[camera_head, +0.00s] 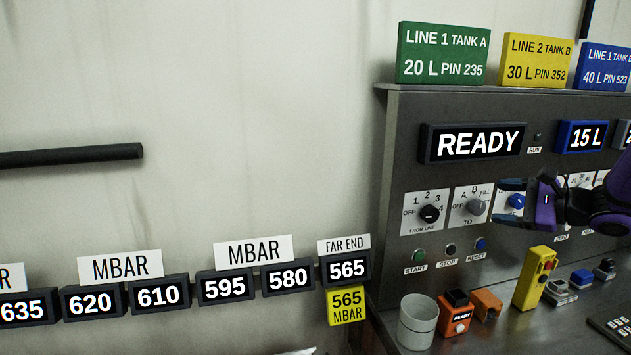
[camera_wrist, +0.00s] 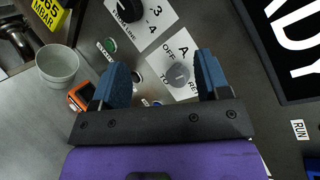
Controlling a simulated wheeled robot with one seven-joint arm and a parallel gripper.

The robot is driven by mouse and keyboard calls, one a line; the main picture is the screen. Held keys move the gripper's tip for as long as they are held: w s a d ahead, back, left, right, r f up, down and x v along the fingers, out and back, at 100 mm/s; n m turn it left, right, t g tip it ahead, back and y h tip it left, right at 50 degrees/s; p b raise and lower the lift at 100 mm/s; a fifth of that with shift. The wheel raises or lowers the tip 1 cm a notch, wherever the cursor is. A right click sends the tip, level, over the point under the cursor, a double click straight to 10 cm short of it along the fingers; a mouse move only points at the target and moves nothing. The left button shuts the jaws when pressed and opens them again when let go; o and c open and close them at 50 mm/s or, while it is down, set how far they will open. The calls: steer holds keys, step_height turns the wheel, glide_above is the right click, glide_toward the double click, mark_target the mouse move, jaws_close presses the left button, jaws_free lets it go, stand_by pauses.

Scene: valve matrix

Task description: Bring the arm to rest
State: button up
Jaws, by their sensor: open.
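My gripper (camera_head: 514,202) is at the right of the head view, in front of the grey control panel (camera_head: 400,150), with its fingers pointing left. It is purple with dark blue finger pads. In the wrist view my gripper (camera_wrist: 168,82) has its two pads apart with nothing held between them. A grey round selector knob (camera_wrist: 178,75) on a white plate shows between the pads, beyond them. I cannot tell the exact gap to the panel. Part of my arm shows at the right edge and hides some of the panel dials.
The ledge below the panel holds a grey cup (camera_head: 416,322), an orange device (camera_head: 455,312), a yellow box (camera_head: 535,279) and a keypad (camera_head: 612,327). The display (camera_head: 473,143) reads READY. Pressure displays (camera_head: 226,287) line the wall at left. The upper left wall is mostly bare.

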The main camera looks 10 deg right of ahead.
steer(key=s+a+r+n+g+h, duration=0.1)
steer(key=s+a+r+n+g, duration=0.1)
steer(key=s+a+n+g, duration=0.45)
steer(key=s+a+r+n+g, duration=0.2)
steer(key=s+a+n, duration=0.3)
steer(key=a, duration=0.4)
steer(key=s+r+n+t+h, duration=0.1)
steer(key=s+r+n+h, duration=0.2)
steer(key=s, duration=1)
steer(key=shift+n+h, duration=1.85)
steer(key=shift+h, duration=0.85)
steer(key=shift+t, duration=0.25)
